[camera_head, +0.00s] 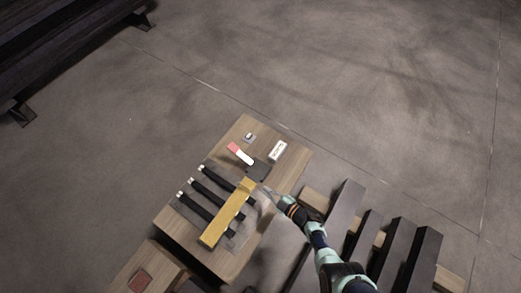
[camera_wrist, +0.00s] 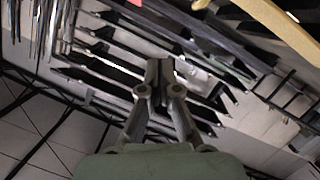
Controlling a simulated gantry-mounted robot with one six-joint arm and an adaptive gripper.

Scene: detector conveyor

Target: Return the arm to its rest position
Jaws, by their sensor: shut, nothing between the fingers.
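My arm comes in from the lower right of the head view. My gripper (camera_head: 266,190) is just right of a yellow bar (camera_head: 226,214) and over the wooden table. I cannot tell its height above the table or whether it touches the bar. In the wrist view my gripper (camera_wrist: 160,72) points up the picture with its fingers together and nothing between them. Behind the fingers are several dark bars and a pale surface, partly hidden by the gripper.
The wooden table (camera_head: 168,222) bears several black bars (camera_head: 207,202), a red-and-white piece (camera_head: 240,153) and a white label (camera_head: 278,150). Dark slatted structures (camera_head: 402,250) stand right of my arm. A dark bench-like structure (camera_head: 60,40) is at the upper left. The grey floor beyond is clear.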

